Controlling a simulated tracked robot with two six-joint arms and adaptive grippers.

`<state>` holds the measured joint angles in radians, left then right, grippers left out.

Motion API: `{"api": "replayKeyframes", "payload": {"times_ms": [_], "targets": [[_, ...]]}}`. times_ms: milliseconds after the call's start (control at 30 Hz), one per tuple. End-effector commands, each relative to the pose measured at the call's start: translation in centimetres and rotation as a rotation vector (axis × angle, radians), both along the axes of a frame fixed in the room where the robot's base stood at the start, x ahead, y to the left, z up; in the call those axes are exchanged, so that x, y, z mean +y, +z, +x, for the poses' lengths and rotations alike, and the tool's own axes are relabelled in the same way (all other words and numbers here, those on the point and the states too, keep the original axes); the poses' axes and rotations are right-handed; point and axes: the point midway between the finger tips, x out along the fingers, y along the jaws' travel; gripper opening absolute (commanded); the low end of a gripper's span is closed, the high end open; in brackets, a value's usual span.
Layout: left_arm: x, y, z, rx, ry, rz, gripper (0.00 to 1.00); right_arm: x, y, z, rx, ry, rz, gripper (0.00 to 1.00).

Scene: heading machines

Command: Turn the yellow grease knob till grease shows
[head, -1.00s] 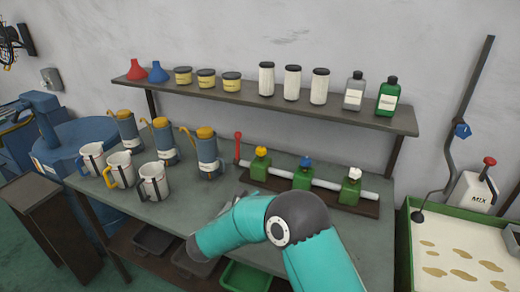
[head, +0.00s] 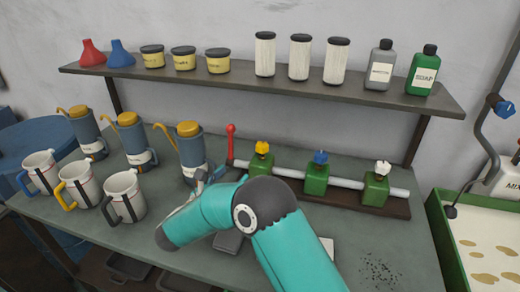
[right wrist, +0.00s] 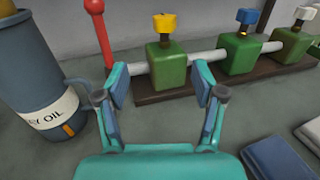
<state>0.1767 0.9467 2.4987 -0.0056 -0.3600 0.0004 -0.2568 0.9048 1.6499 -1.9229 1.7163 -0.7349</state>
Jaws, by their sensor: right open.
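The yellow knob (head: 262,147) sits on top of the leftmost green valve block (head: 260,165) on the pipe. In the right wrist view the yellow knob (right wrist: 163,23) stands upright above its block (right wrist: 167,68). No grease is visible at it. My right gripper (right wrist: 162,84) is open and empty, its fingers spread in front of the block, lower than the knob and apart from it. In the head view my own arm mostly hides the right gripper (head: 205,182). My left gripper is not in view.
Blocks with a blue knob (head: 321,157) and a white knob (head: 383,168) stand to the right. A red lever (head: 231,140) is at the pipe's left end. An oil can (right wrist: 38,75) stands close left of the gripper. A shelf (head: 250,82) hangs above.

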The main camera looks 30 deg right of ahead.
Motion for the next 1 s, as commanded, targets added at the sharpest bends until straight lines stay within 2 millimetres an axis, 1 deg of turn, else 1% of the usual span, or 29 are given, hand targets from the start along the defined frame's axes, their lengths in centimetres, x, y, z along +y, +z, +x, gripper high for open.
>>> {"api": "replayKeyframes", "payload": {"times_ms": [33, 167, 400, 600, 800, 1000], "targets": [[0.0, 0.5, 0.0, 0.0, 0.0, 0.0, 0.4, -0.8, 0.3, 0.1, 0.0, -0.007, 0.0, 0.69], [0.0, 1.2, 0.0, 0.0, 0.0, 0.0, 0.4, -3.0, 0.3, 1.0, 0.0, -0.012, 0.001, 0.69], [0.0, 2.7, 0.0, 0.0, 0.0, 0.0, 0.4, -7.9, 0.4, 3.1, 0.001, -0.014, 0.0, 0.69], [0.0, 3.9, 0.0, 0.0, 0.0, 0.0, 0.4, -11.5, 0.3, 4.9, 0.0, -0.013, 0.001, 0.69], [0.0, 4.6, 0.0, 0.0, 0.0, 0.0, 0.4, -13.9, 0.2, 6.1, 0.001, -0.011, 0.0, 0.69], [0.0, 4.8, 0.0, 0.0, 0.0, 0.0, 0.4, -14.8, 0.1, 6.5, 0.001, -0.009, 0.0, 0.69]]}}
